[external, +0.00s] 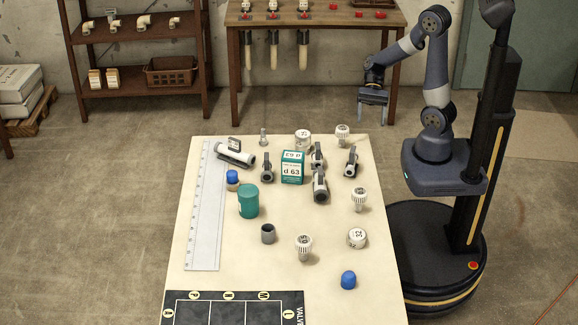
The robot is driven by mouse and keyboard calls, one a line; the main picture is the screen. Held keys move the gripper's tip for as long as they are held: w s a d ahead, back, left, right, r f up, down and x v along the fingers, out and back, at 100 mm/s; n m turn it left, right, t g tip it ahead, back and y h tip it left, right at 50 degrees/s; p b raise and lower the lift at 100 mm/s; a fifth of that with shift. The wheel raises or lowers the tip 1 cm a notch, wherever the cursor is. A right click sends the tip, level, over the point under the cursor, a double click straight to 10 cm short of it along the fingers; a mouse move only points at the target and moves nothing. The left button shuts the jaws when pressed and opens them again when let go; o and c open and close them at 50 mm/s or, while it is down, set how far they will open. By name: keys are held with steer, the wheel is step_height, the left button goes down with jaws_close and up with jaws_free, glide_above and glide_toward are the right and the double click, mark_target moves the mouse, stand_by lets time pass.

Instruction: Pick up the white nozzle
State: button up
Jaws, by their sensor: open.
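Several white ribbed pieces with a narrower stem stand on the table (218,290), and I cannot tell which is the white nozzle. One ribbed piece (342,133) is at the far edge, one (360,197) is at the right, and one (304,245) is nearer the front. Two short white caps also show, one at the back (302,140) and one at the right (357,237). My gripper (373,118) is open and empty, pointing down by the table's far right corner, to the right of the far ribbed piece and apart from it.
A green box (292,167), grey valves (320,186), a teal cylinder (248,201), a grey ring (268,233) and blue caps (348,280) crowd the table. A long ruler (207,205) lies at left, a black marked mat (235,308) at front. The front middle is fairly clear.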

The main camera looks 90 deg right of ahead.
steer(key=w+d+r+m+t+y, duration=0.2)
steer(key=w+d+r+m+t, duration=0.25)
steer(key=r+m+t, duration=0.25)
glide_toward(342, 133)
steer(key=shift+g, duration=0.3)
steer(key=shift+w+d+f+x, duration=0.15)
steer(key=shift+d+f+x, duration=0.1)
steer(key=shift+x, duration=1.15)
steer(key=shift+w+d+f+x, duration=0.1)
steer(key=shift+f+x, duration=0.15)
steer(key=shift+x, duration=1.15)
steer(key=shift+w+d+f+x, duration=0.2)
steer(key=shift+f+x, duration=0.1)
steer(key=shift+x, duration=1.1)
steer(key=c, duration=1.1)
